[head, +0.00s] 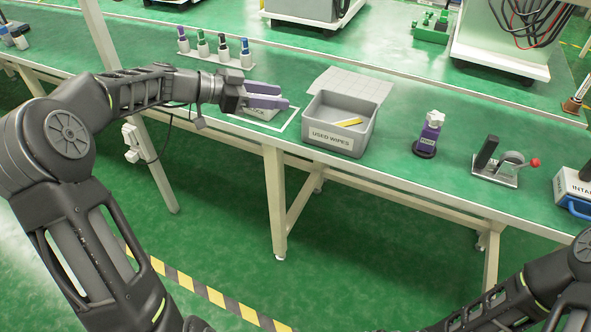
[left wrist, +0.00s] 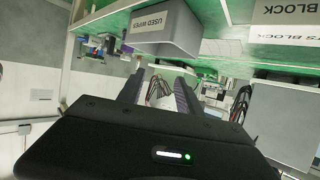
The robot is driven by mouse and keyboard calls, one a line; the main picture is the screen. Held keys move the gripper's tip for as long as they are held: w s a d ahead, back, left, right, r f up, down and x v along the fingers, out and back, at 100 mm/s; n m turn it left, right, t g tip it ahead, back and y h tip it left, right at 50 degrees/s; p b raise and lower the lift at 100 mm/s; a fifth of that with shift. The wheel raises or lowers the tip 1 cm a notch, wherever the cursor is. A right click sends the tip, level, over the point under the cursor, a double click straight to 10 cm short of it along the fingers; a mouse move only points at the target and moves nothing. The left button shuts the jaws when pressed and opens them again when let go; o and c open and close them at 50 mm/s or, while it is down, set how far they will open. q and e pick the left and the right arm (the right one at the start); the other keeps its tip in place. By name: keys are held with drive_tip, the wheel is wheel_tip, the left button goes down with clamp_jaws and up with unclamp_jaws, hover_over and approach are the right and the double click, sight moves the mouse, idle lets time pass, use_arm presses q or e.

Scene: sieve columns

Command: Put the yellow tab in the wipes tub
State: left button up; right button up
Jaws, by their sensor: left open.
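In the left wrist view the tub (left wrist: 163,28) shows at the top, beyond the open fingers (left wrist: 158,88); the tab is hidden there. My right forearm shows at lower right; its gripper is out of frame.
A labelled block (head: 256,113) sits under my left gripper inside a white outline. A rack of several capped bottles (head: 223,52) stands behind.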

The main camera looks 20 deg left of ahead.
use_arm(q)
drive_tip(key=s+d+f+n+g+y, duration=0.1)
drive_tip(key=s+d+f+n+g, duration=0.15)
drive_tip(key=f, duration=0.65)
drive_tip(key=s+d+f+n+g+y, duration=0.15)
drive_tip(key=d+f, duration=0.25)
drive_tip(key=f, duration=0.4)
drive_tip(key=s+d+f+n+g+y, duration=0.1)
drive_tip(key=s+d+f+n, duration=0.2)
drive_tip(key=f, duration=0.6)
drive_tip(key=s+d+f+n+g, duration=0.1)
drive_tip(key=s+d+f, duration=0.3)
drive_tip(key=s+f, duration=0.2)
drive_tip(key=s+d+f+n+g+y, duration=0.1)
drive_tip(key=s+d+f, duration=0.4)
drive_tip(key=s, duration=0.5)
drive_tip(key=s+d+f+n+g+y, duration=0.1)
drive_tip(key=s+d+f, duration=0.3)
drive_tip(key=s, duration=0.5)
wheel_tip(320, 180, down, 3)
drive_tip(key=shift+d+r+n, duration=0.1)
drive_tip(key=shift+d+n, duration=0.2)
drive_tip(key=shift+n, duration=0.4)
drive_tip(key=shift+s+y, duration=0.1)
drive_tip(key=shift+y, duration=0.15)
wheel_tip(320, 180, up, 9)
drive_tip(key=p, duration=0.8)
drive_tip(key=shift+p, duration=0.35)
